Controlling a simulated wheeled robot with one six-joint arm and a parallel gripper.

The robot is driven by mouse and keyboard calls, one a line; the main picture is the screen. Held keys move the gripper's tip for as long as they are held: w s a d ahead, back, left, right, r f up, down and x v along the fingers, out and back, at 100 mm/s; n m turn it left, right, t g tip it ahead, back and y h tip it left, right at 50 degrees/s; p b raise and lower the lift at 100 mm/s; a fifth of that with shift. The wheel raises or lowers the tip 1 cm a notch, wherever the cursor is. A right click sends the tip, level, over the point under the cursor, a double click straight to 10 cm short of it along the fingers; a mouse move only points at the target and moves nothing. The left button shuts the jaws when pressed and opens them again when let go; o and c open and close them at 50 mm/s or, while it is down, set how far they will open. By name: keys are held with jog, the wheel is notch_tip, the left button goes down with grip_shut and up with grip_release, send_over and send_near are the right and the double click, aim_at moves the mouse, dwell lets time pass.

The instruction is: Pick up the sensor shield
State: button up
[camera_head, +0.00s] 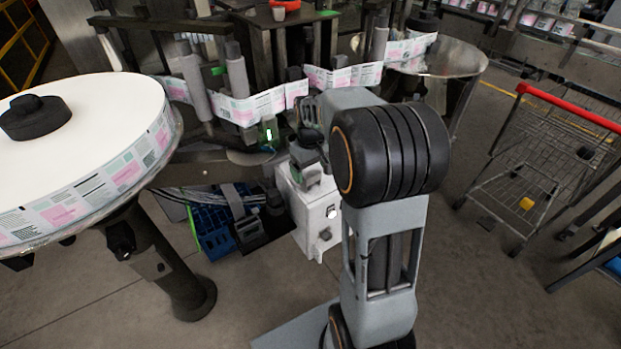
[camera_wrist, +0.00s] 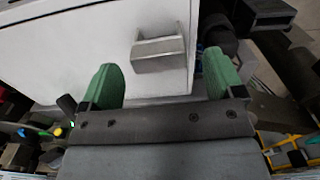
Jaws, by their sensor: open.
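A small metal bracket (camera_wrist: 158,56), which looks like the sensor shield, is on the face of the white box in the wrist view. It has a brighter upper face and a darker lower lip. My gripper (camera_wrist: 161,64) is open, with one green finger to each side of the bracket and clear gaps between. Nothing is held. Whether the fingertips reach as deep as the bracket I cannot tell. In the head view my arm hides much of the area, and I cannot make out the shield for sure.
The white box (camera_head: 311,217) stands below the labelling machine. A large label reel (camera_head: 80,100) is at the left, with a label web (camera_head: 260,106) running across rollers. A blue crate (camera_head: 213,240) is beside the box. A wire trolley (camera_head: 535,160) stands right; open floor lies in front.

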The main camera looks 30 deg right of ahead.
aim_at(312, 182)
jog(key=shift+s+f+p, duration=0.1)
jog(key=shift+f+p, duration=0.35)
jog(key=shift+f, duration=2.15)
jog(key=shift+c, duration=0.3)
jog(key=c, duration=1)
